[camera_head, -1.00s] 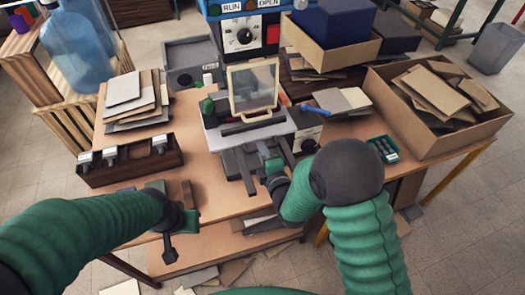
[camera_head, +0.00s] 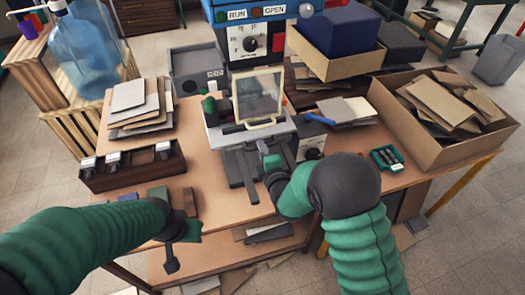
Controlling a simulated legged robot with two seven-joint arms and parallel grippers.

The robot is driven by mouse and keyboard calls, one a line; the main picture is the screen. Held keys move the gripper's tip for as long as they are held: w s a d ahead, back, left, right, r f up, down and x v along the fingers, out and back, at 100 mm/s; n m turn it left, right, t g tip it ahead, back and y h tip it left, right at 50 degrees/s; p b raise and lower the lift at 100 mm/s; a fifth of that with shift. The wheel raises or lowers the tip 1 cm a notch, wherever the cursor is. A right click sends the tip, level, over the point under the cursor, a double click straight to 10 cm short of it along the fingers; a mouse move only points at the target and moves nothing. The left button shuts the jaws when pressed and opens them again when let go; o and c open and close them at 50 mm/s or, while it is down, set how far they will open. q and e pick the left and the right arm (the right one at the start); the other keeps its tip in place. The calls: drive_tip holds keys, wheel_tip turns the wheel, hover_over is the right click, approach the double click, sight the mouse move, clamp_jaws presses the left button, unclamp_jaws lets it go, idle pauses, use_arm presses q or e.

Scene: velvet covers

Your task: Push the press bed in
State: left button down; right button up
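The press (camera_head: 256,38) is a blue and white machine with a dial at the back middle of the bench. Its grey press bed (camera_head: 240,168) juts toward me on dark rails, below a clear framed guard (camera_head: 258,94) that stands raised. My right gripper (camera_head: 268,160) is at the right side of the bed's front, close to or touching it; its fingers are partly hidden by my arm, so I cannot tell how far apart they are. My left gripper (camera_head: 182,240) hangs over the bench's front edge at left, away from the bed, with no object visible in it.
A dark wooden tray (camera_head: 92,179) with several stamp-like tools stands at left, before a stack of boards (camera_head: 128,116). A cardboard box of offcuts (camera_head: 398,138) fills the right, near a small green tray (camera_head: 374,156). Small blocks lie beside my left gripper.

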drive_tip(key=o, duration=0.3)
drive_tip(key=shift+w, duration=0.15)
drive_tip(key=p+v, duration=0.9)
drive_tip(key=v, duration=0.7)
drive_tip(key=shift+s+p, duration=0.35)
drive_tip(key=shift+s, duration=0.05)
drive_tip(key=shift+d, duration=0.1)
